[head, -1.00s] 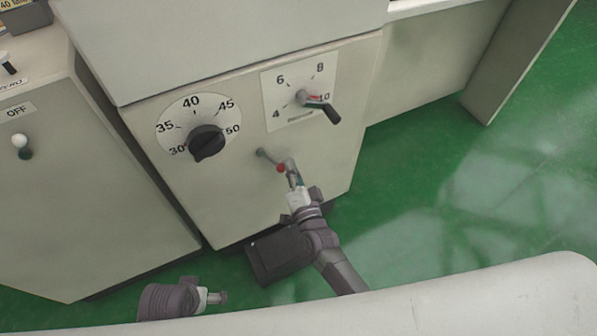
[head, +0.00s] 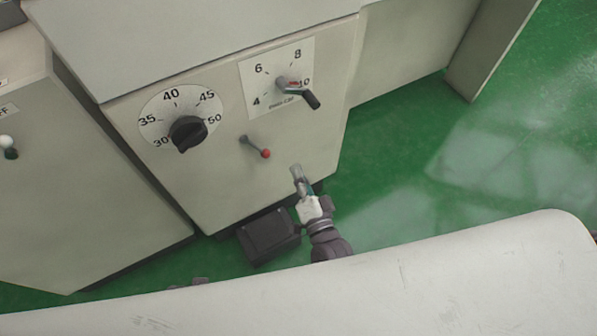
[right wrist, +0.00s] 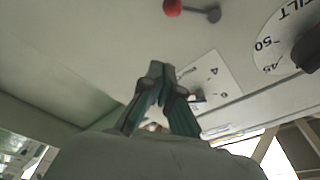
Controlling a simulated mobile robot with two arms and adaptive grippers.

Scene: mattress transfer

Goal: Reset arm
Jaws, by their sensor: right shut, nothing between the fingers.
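My right gripper (head: 301,182) is shut and empty in front of the beige machine panel (head: 220,190), below and right of a small lever with a red ball end (head: 265,153). It stands apart from the lever. In the right wrist view the shut fingers (right wrist: 160,75) show at the middle, and the red ball (right wrist: 173,7) is at the top edge, clear of them. Of my left arm only a small dark part shows at the bottom left of the head view; its gripper is hidden.
A black knob (head: 188,133) on a dial and a crank handle (head: 311,99) on a second dial are above the lever. A dark box (head: 269,236) is beside my right gripper. A pale curved surface (head: 330,285) fills the bottom. Green floor (head: 420,150) is open at right.

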